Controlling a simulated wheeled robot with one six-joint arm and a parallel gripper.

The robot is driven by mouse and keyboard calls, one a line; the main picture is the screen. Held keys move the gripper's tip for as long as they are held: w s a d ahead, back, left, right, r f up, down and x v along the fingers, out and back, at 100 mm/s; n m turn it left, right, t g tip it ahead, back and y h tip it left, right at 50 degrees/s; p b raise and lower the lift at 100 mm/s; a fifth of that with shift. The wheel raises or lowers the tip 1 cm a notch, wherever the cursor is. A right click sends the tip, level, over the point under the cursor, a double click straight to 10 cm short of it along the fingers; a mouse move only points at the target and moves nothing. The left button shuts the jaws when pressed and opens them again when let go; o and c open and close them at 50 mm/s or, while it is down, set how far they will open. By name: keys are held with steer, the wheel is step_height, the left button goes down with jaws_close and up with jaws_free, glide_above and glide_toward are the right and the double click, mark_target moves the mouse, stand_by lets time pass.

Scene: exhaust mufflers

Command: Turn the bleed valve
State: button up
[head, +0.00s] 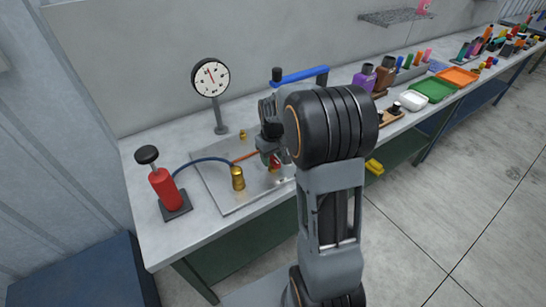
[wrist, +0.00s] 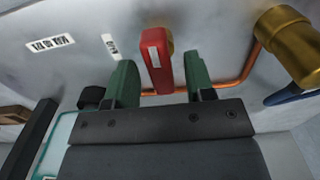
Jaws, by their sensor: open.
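The bleed valve shows in the wrist view as a red lever (wrist: 156,65) with a white label, on a brass body partly hidden behind it. A copper pipe (wrist: 240,85) runs near it. In the head view only a bit of the red lever (head: 275,161) shows beneath my gripper (head: 271,156). In the wrist view my gripper (wrist: 161,78) is open, with one green finger to the left of the lever and one to the right. The lever points down toward the palm.
A metal plate (head: 214,183) carries a brass cylinder (head: 238,179) joined by a blue hose (head: 200,160) to a red pump (head: 163,187). A dial gauge (head: 211,77) stands behind. A blue handle (head: 303,75) is beyond my arm. Trays and parts crowd the bench to the right.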

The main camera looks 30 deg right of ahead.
steer(key=shift+f, duration=0.15)
jaws_close()
stand_by(0.4)
